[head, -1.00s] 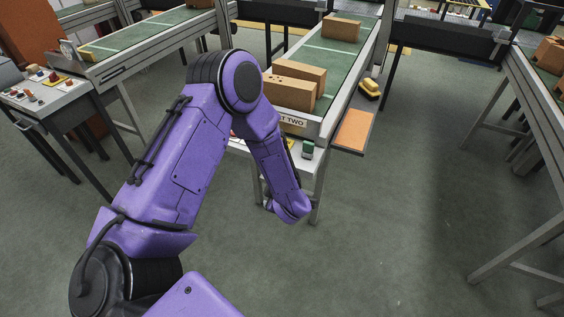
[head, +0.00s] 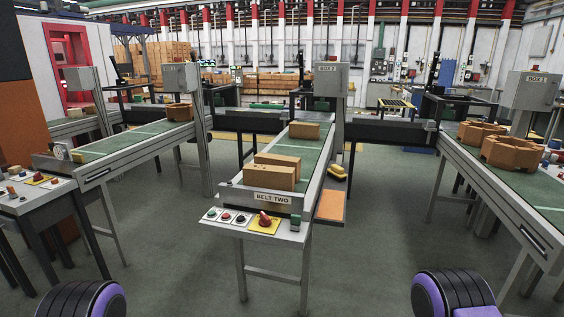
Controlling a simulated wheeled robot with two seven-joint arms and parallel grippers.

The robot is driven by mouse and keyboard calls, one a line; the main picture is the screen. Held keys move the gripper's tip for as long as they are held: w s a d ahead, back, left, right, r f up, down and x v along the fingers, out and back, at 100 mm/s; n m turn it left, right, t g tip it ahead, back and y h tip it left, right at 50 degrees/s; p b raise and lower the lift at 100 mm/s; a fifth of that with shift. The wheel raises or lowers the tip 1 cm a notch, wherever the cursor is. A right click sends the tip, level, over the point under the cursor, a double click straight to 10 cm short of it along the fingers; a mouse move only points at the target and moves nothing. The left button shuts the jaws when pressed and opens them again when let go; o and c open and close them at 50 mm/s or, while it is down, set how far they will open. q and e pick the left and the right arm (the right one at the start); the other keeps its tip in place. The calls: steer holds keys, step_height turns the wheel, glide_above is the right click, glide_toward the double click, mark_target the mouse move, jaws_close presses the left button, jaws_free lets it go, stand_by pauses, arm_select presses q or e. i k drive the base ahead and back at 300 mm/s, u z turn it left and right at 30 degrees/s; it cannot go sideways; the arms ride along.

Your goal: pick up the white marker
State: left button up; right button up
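I cannot make out a white marker anywhere in the head view. The small shelf (head: 262,231) at the front of the conveyor labelled BELT TWO (head: 272,198) holds several coloured buttons, a red knob on a yellow plate (head: 264,223) and a small dark green and white object (head: 295,223). Neither of my grippers shows. Only black and purple rounded parts of my arms show at the bottom left and bottom right edges.
Brown boxes (head: 276,178) stand on the middle belt. Another conveyor (head: 145,140) and a control desk (head: 30,200) stand at the left. A conveyor with open brown cartons (head: 512,153) is at the right. An orange panel (head: 330,206) sits beside the middle belt. Floor in front is clear.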

mark_target(340, 156)
steer(key=z, duration=0.55)
steer(key=i, duration=0.5)
steer(key=z, duration=1.05)
steer(key=i, duration=0.9)
steer(key=u, duration=0.65)
steer(key=i, duration=0.9)
steer(key=u, duration=2.05)
